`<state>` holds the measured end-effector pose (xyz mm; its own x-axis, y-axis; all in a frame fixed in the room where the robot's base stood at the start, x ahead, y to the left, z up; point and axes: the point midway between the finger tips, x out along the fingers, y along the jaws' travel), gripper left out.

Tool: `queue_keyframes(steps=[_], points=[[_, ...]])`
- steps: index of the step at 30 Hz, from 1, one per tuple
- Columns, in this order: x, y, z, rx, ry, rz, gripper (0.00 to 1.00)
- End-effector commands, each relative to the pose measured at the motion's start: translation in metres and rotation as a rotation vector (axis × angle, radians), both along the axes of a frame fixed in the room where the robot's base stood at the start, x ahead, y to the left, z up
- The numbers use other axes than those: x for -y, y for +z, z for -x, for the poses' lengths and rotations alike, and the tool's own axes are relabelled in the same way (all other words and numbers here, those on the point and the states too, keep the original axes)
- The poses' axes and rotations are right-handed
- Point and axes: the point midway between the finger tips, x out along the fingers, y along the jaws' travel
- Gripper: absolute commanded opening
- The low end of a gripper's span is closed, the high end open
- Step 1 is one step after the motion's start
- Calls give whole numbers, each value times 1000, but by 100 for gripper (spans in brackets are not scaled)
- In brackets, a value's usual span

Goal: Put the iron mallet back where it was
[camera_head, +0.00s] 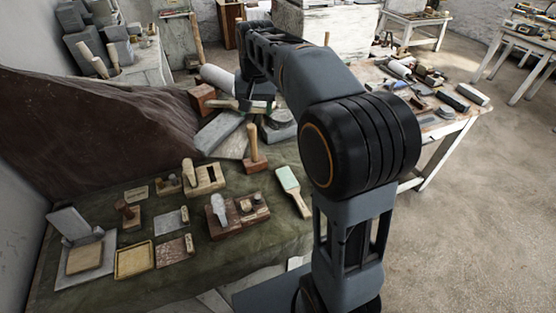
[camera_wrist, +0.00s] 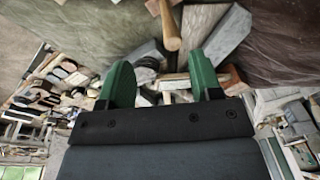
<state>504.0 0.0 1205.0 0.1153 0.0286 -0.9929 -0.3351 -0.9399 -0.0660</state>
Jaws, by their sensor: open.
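A mallet with an upright wooden handle (camera_head: 252,140) and a reddish-brown head (camera_head: 255,163) stands on the green cloth near the middle of the bench. I cannot tell from its look whether this is the iron one. My gripper (camera_head: 256,108) is above and behind it in the head view, partly hidden by my arm. In the wrist view my gripper (camera_wrist: 166,82) shows two green fingers set wide apart with nothing held between them. A wooden handle (camera_wrist: 170,25) shows beyond the gap between the fingertips, apart from both.
A brown wooden board (camera_head: 236,222), a pale green-handled float (camera_head: 292,190), wooden blocks (camera_head: 204,180) and shallow trays (camera_head: 134,260) crowd the cloth. Stone slabs (camera_head: 218,130) lie behind the mallet. A brown drape (camera_head: 90,120) rises at left. Another tool-covered table (camera_head: 440,110) stands at right.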

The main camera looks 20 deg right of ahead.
Motion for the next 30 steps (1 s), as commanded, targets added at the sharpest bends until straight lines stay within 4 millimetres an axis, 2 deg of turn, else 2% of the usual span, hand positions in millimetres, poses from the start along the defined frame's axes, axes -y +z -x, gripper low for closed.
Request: queue_keyframes(steps=[1, 4, 9, 15, 21, 30], points=[[-1, 4, 22, 29, 28, 7, 59], [-1, 0, 62, 86, 92, 25, 59], [-2, -20, 124, 173, 194, 59, 59], [-2, -51, 175, 244, 280, 95, 59], [0, -70, 198, 276, 321, 114, 59], [0, -73, 201, 281, 329, 117, 59]])
